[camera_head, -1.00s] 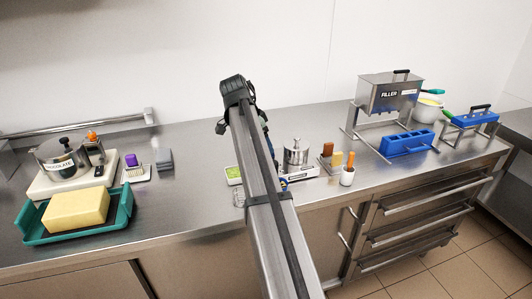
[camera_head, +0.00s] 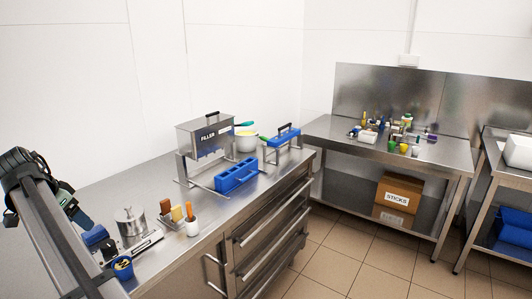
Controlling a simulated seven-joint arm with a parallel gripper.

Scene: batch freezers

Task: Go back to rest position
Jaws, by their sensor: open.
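My arm rises from the bottom left of the head view, and my gripper (camera_head: 70,208) shows in part at the far left, above the steel counter (camera_head: 150,180). It holds nothing that I can see. Its fingertips are small and partly hidden by the arm, but the jaws look apart. A blue block (camera_head: 95,236) and a blue cup (camera_head: 122,267) are close beside the arm.
The filler box (camera_head: 205,136), a blue mould (camera_head: 237,175) and a blue-topped stand (camera_head: 284,137) are on the counter. A steel pot (camera_head: 130,222) and a white stick cup (camera_head: 192,227) stand nearer. A second table (camera_head: 390,150) holds small items, with a sticks box (camera_head: 397,198) below.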

